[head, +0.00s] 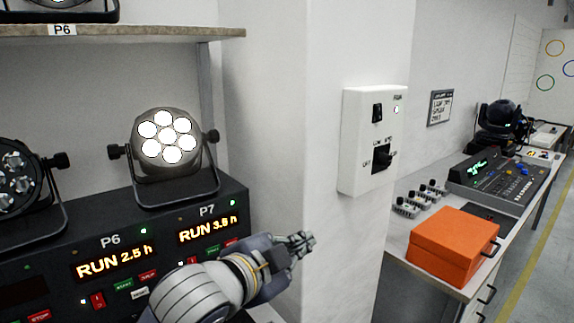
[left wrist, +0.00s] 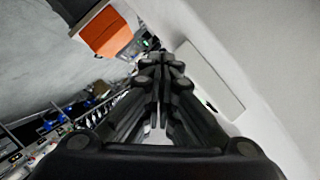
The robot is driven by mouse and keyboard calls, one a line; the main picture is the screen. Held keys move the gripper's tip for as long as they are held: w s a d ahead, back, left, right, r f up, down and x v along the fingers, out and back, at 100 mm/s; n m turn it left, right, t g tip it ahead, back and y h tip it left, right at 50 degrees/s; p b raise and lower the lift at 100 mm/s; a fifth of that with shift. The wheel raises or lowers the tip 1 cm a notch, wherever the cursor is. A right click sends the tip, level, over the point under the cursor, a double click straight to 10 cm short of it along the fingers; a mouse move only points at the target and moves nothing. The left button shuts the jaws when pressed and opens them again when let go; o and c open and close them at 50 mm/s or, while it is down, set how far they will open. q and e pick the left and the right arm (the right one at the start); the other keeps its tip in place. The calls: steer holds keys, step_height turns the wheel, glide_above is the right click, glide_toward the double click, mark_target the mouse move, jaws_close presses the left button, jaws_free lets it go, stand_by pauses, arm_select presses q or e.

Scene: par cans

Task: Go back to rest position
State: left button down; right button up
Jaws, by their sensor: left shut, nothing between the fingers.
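My left gripper (head: 302,244) reaches in from the bottom of the head view, in front of the white pillar and below the wall switch box. Its fingers are shut with nothing between them. It also shows in the left wrist view (left wrist: 162,62), with the fingertips together. The white switch box (head: 373,140) on the pillar has a black rocker, a black rotary knob and a small green light. The gripper is apart from the box in the head view. My right gripper is in neither view.
A lit par can (head: 170,150) stands on the black control rack (head: 120,262), whose displays read RUN 2.5 h and RUN 3.5 h. Another par can (head: 18,185) stands at the left, under a shelf (head: 150,32). An orange case (head: 452,246) and a mixing console (head: 500,180) are on the right bench.

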arm_select(q)
steer(key=s+a+f+n+g+y, duration=0.1)
steer(key=s+a+f+n, duration=0.25)
steer(key=f, duration=0.45)
steer(key=s+a+f+n+g+y, duration=0.2)
steer(key=a+f, duration=0.2)
steer(key=f, duration=0.4)
steer(key=s+a+f+n+g+y, duration=0.1)
steer(key=s+a+f+n, duration=0.25)
steer(key=f, duration=0.35)
steer(key=s+a+f+n+g+y, duration=0.25)
steer(key=s+a+f, duration=0.35)
steer(key=s+f, duration=0.3)
steer(key=s+a+f+n+g+y, duration=0.1)
steer(key=s+a+f+n+g, duration=0.2)
steer(key=s+a+f, duration=0.55)
steer(key=s+d+f, duration=0.2)
steer(key=f, duration=1.1)
steer(key=s+d+f, duration=0.1)
steer(key=s+f, duration=0.1)
steer(key=f, duration=1)
steer(key=s+a+f+g, duration=0.2)
steer(key=s+f, duration=1.2)
steer(key=s, duration=0.1)
steer(key=shift+s+a+f+m, duration=0.3)
steer(key=shift+s+a+m, duration=0.05)
steer(key=shift+s+a, duration=0.05)
